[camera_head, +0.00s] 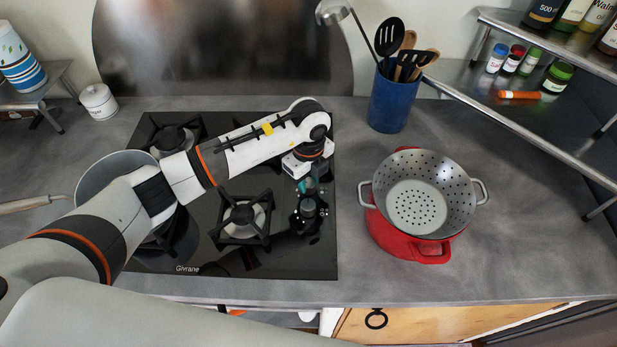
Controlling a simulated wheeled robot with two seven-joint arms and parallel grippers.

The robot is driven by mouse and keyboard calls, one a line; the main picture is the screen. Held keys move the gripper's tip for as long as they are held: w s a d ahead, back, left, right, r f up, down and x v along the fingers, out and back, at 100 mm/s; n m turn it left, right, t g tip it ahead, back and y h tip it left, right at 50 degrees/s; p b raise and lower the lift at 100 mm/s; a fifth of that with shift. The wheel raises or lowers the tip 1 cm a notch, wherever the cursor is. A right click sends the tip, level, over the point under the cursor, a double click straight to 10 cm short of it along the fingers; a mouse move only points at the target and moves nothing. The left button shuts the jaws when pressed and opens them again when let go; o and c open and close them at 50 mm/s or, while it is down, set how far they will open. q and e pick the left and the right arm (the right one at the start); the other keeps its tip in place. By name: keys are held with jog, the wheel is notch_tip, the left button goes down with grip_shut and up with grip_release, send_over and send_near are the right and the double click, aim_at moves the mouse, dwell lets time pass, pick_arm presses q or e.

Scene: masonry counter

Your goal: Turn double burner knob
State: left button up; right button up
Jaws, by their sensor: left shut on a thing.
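The black glass cooktop (190,262) lies in the counter, with its burner knobs (309,208) in a group near its right edge. My left arm reaches across the cooktop from the left. My left gripper (308,187), with teal fingertips, points down at the far end of this knob group and is shut on a knob there. The gripper hides most of the held knob, so its angle cannot be read. Other dark knobs stand just in front of the fingertips. My right gripper is not in view.
A pan (100,176) sits on the left burners, partly behind my arm. The front middle burner (243,217) is bare. A metal colander (455,200) rests on a red pot (392,240) to the right. A blue utensil holder (390,104) stands behind.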

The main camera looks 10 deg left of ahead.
aim_at(309, 183)
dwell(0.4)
pick_arm(q)
jog(key=o, duration=1)
notch_tip(309, 183, up, 12)
jog(key=b, duration=0.2)
jog(key=shift+b, duration=0.3)
